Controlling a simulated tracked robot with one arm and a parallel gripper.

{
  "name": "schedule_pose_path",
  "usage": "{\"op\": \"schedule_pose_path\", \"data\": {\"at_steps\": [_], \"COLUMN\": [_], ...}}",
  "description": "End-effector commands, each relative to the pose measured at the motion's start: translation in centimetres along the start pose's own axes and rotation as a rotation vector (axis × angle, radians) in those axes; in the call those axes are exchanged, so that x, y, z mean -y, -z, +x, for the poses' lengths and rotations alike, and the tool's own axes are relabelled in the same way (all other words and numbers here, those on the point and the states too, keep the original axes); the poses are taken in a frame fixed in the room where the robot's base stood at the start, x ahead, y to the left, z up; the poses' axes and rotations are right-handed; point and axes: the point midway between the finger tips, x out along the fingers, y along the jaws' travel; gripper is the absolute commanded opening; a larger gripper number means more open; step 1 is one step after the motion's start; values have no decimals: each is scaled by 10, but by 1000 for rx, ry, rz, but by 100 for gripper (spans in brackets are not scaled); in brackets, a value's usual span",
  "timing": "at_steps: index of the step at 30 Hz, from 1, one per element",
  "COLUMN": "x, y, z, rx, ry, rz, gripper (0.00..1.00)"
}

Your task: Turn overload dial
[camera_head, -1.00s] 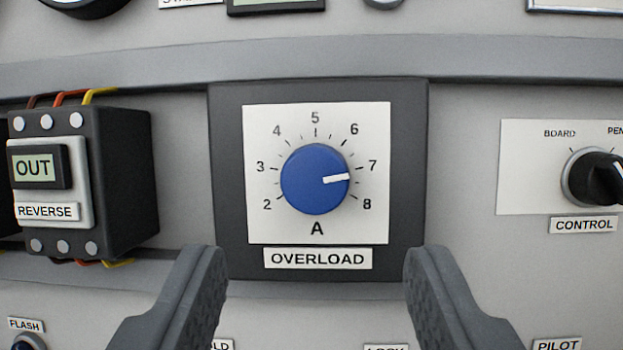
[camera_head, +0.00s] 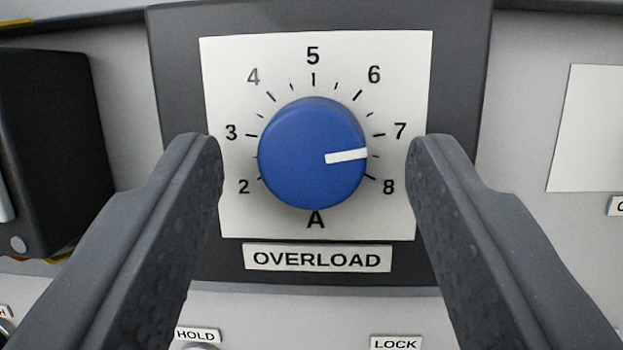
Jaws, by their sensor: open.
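The overload dial (camera_head: 305,155) is a round blue knob on a white scale plate (camera_head: 230,75) numbered 2 to 8, with an "A" below. Its white pointer (camera_head: 346,156) aims right, between 7 and 8, a little nearer 7. The "OVERLOAD" label (camera_head: 317,258) is under the plate. My gripper (camera_head: 315,150) is open, one finger on each side of the dial, with a visible gap between each finger and the knob. The fingertips are level with the knob's middle in the picture. How far they stand from the panel is hard to tell.
A black block (camera_head: 50,150) juts out from the panel at the left. A blank white plate (camera_head: 590,130) is at the right. "HOLD" (camera_head: 197,335) and "LOCK" (camera_head: 396,343) labels show below, with their controls mostly cut off.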

Motion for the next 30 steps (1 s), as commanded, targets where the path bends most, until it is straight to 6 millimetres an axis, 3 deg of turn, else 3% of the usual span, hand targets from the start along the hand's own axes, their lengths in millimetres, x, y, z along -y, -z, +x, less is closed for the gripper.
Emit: {"op": "schedule_pose_path", "data": {"at_steps": [4, 9, 11, 12, 30], "x": [0, 0, 0, -12, -2], "y": [0, 0, 0, 1, 1], "z": [0, 0, 0, -1, 0], "rx": [0, 0, 0, 0, 1], "ry": [0, 1, 1, 0, 3], "rz": [0, 0, 0, -1, -16], "gripper": [49, 5, 5, 6, 5]}}
